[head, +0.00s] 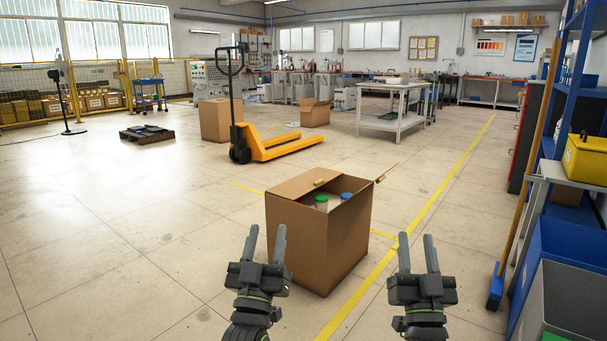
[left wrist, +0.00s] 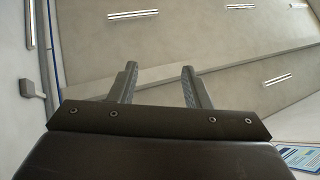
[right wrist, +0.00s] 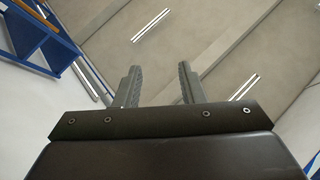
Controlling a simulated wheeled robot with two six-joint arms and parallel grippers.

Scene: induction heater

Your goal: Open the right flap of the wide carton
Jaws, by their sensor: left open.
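The brown carton (head: 318,240) stands on the floor in front of me. Its left flap (head: 300,184) lies over the left part of the top and carries a small tan tab. Its right flap (head: 389,171) shows nearly edge-on as a thin strip, tilted up and outward past the right rim, with a tan tab near its base. Through the gap I see a green lid (head: 322,201) and a blue lid (head: 345,197). My left gripper (head: 267,230) is open and empty, before the carton's left side. My right gripper (head: 417,240) is open and empty, right of the carton. Neither visibly touches it.
A yellow pallet jack (head: 280,148) and two other cartons stand behind. A blue shelf rack (head: 575,110), a broom (head: 518,180) and blue bins line the right side. A yellow floor line (head: 440,189) passes right of the carton.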

